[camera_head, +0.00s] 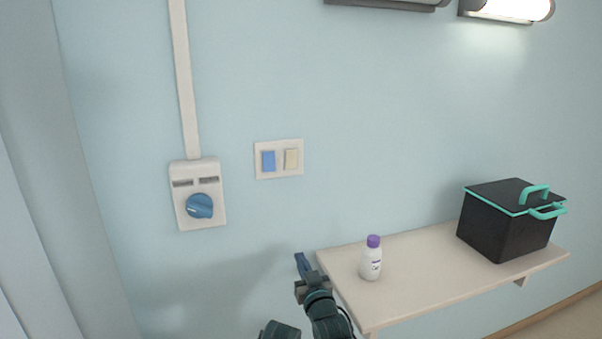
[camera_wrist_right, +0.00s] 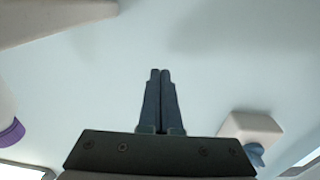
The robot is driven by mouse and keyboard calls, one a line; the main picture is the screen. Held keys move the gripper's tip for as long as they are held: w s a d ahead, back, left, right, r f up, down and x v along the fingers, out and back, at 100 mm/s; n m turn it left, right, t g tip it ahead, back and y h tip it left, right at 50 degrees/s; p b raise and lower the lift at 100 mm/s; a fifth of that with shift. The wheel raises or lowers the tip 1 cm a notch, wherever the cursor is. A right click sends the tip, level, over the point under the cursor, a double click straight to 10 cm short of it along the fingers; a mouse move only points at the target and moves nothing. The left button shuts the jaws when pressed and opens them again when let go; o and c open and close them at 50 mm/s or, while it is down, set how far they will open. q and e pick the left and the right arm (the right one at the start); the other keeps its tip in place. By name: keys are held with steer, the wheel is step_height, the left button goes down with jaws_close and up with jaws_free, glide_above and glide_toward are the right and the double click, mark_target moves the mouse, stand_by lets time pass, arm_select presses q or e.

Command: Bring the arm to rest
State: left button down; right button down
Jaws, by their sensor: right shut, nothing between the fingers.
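My right gripper (camera_head: 302,264) points up toward the wall, just left of the shelf's left end in the head view. In the right wrist view its two fingers (camera_wrist_right: 160,74) are together with nothing between them. The rest of my right arm comes up from the bottom edge of the head view. My left gripper is not in view.
A wall shelf (camera_head: 425,262) carries a white bottle with a purple cap (camera_head: 371,260) and a black box with teal handles (camera_head: 505,222). On the wall are a blue rotary knob unit (camera_head: 199,206) and a switch plate (camera_head: 279,158). A lit lamp (camera_head: 510,8) is above.

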steer(key=s+d+f+g+h, duration=0.1)
steer(key=s+f+g+h, duration=0.1)
steer(key=s+f+g, duration=0.6)
steer(key=s+d+f+g+h, duration=0.2)
steer(key=s+f+g, duration=0.3)
steer(key=f, duration=0.8)
steer(key=s+d+f+g+h, duration=0.2)
steer(key=s+g, duration=0.3)
steer(key=s, duration=0.4)
step_height(320, 180, up, 14)
steer(key=s+p, duration=0.1)
steer(key=p, duration=1.2)
steer(key=shift+s+d+n, duration=0.15)
steer(key=shift+d+n, duration=0.15)
steer(key=shift+f, duration=0.15)
